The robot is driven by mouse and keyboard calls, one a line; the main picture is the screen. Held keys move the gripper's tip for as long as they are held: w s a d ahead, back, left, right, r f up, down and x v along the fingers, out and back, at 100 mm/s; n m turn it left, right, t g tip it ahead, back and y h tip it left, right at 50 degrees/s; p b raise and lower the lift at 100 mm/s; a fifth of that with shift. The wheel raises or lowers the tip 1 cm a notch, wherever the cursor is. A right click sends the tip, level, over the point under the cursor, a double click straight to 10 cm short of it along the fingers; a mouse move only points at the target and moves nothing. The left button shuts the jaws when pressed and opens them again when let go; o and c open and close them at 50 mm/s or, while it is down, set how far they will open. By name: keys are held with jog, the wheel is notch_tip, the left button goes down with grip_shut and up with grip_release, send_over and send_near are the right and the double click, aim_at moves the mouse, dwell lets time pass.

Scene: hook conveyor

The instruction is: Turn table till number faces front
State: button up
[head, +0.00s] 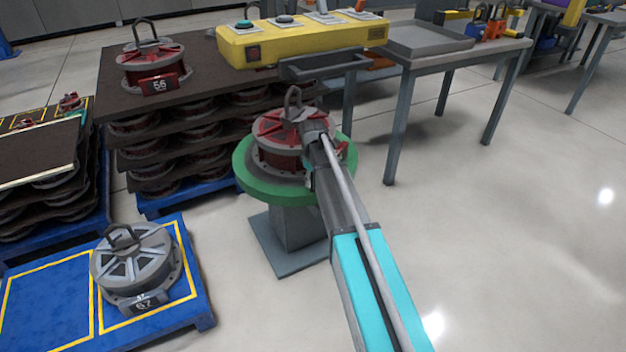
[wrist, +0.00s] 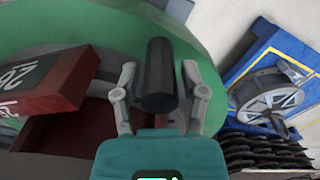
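The round green turntable (head: 255,187) stands on a grey pedestal in the head view. A red and grey round unit (head: 275,155) with a loop on top sits on it. In the wrist view, the green turntable (wrist: 60,22) fills the upper left. A red number block (wrist: 45,85) with white digits shows at the left, rotated and partly cut off. My gripper (wrist: 159,72) has its fingers on either side of a dark upright peg (wrist: 158,75), with small gaps visible. In the head view my arm covers the unit's right side, and no number shows there.
A red unit marked 56 (head: 152,70) tops the stacked brown layers. A yellow button panel (head: 300,42) and grey table (head: 460,55) stand behind. Floor at right is clear.

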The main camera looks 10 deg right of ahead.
grip_shut()
jog(key=shift+d, duration=0.1)
